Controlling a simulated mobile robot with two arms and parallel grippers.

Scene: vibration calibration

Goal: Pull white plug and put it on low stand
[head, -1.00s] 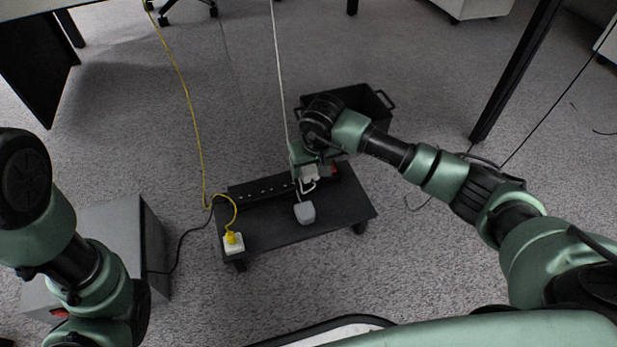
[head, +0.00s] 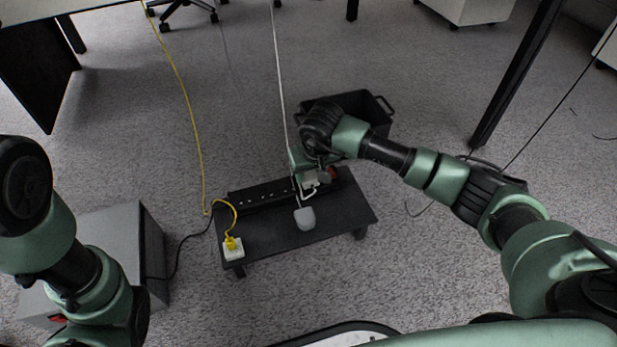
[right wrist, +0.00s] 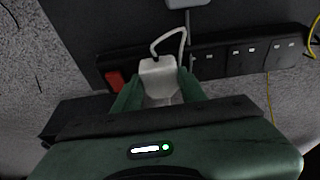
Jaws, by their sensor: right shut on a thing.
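The white plug (right wrist: 158,75) is between the fingers of my right gripper (right wrist: 160,92) in the right wrist view, and the gripper is shut on it. It is at the black power strip (right wrist: 240,52), next to the red switch (right wrist: 115,79). Whether its pins are still in a socket is hidden. A white cord loops from the plug. In the head view the white plug (head: 310,180) shows below my right gripper (head: 304,165), at the right end of the strip. The strip lies on the low black stand (head: 262,235). My left gripper is out of view.
A pale grey box (head: 304,218) lies on the stand in front of the strip. A yellow plug (head: 231,243) sits in a white socket at the stand's left front corner. A black crate (head: 375,105) is behind, a grey box (head: 125,240) left. The stand's right front is clear.

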